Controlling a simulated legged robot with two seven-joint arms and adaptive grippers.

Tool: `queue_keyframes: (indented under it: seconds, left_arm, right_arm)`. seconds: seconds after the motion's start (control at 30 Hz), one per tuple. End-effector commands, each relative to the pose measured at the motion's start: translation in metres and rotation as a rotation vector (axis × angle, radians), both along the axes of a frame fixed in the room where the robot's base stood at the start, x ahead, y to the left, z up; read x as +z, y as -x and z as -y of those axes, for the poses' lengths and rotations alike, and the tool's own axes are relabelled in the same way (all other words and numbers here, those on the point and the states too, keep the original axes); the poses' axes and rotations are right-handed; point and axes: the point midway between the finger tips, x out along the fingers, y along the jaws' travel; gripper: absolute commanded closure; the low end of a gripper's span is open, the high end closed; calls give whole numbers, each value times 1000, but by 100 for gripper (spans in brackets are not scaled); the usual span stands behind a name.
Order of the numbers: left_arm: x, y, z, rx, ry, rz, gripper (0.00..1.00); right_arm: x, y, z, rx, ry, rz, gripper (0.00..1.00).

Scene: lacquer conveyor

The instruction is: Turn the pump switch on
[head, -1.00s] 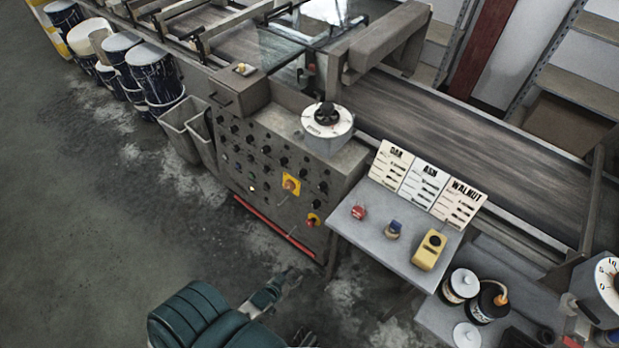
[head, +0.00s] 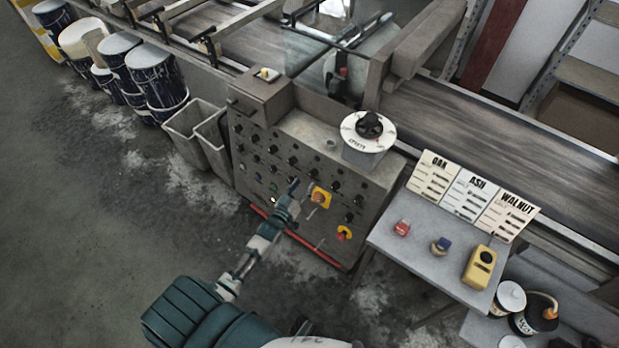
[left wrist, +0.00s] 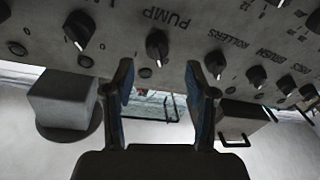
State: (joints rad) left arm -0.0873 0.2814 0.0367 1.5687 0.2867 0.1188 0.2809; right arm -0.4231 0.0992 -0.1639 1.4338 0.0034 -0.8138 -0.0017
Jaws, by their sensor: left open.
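The pump switch (left wrist: 157,45) is a black rotary knob beside the label PUMP on the grey control panel (left wrist: 110,30). In the left wrist view it sits just beyond my left gripper (left wrist: 158,75), roughly centred between the two spread fingertips. The fingers are open, with nothing between them, and appear short of the knob. In the head view my left gripper (head: 291,188) is in front of the panel's front face (head: 240,155), near the yellow-backed switch. I cannot pick out the pump knob in the head view. My right gripper is not in view.
Neighbouring knobs for rollers (left wrist: 215,63) and brush (left wrist: 256,76) sit close to the right. A yellow-backed switch (head: 319,197) and a red-yellow button (head: 344,233) are on the panel. Grey bins (head: 190,135) stand left; a side table (head: 425,245) stands right.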

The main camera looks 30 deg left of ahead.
Motion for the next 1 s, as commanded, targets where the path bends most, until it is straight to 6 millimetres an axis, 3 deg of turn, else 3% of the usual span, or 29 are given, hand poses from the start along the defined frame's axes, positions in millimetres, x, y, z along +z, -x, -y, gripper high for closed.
queue_keyframes:
  seconds: [0.1, 0.3, 0.63, 0.87, 1.0]
  left_arm:
    - [0, -23, -1, 0, 0, 1, 44]
    - [0, -43, -2, 0, 1, 0, 44]
    - [-1, -47, -2, 0, 2, -1, 44]
    - [-1, -47, -2, 0, 2, -1, 99]
    - [-1, -47, -3, 0, 1, -1, 100]
  right_arm:
    - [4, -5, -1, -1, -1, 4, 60]
    - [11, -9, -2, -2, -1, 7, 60]
    - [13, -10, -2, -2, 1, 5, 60]
    - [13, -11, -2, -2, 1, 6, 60]
    - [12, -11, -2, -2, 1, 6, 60]
